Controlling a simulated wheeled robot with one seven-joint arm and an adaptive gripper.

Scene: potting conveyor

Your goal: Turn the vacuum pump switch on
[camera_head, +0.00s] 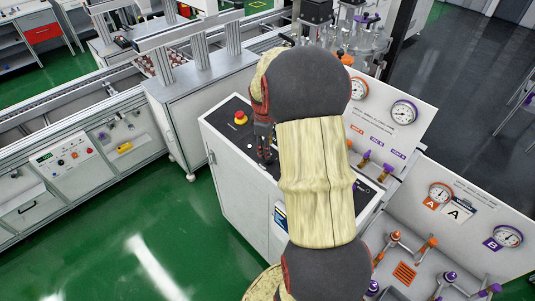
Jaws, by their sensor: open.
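I cannot pick out the vacuum pump switch for certain. A black control panel (228,133) lies on top of the white cabinet (231,188), with a red and yellow emergency stop (240,117) and small controls too small to read. My gripper (266,158) points down at this panel, right of and nearer than the emergency stop. It is open, small in the picture and seen from behind my arm. I see nothing held in it. Whether its fingertips touch the panel is unclear. My arm hides the panel's middle and right part.
A white board with round gauges (404,112) and purple and orange valves stands right of my arm. A second gauge board (440,195) with valve handles is at lower right. A conveyor cabinet (80,160) with buttons stands left. Green floor (140,235) is clear in front.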

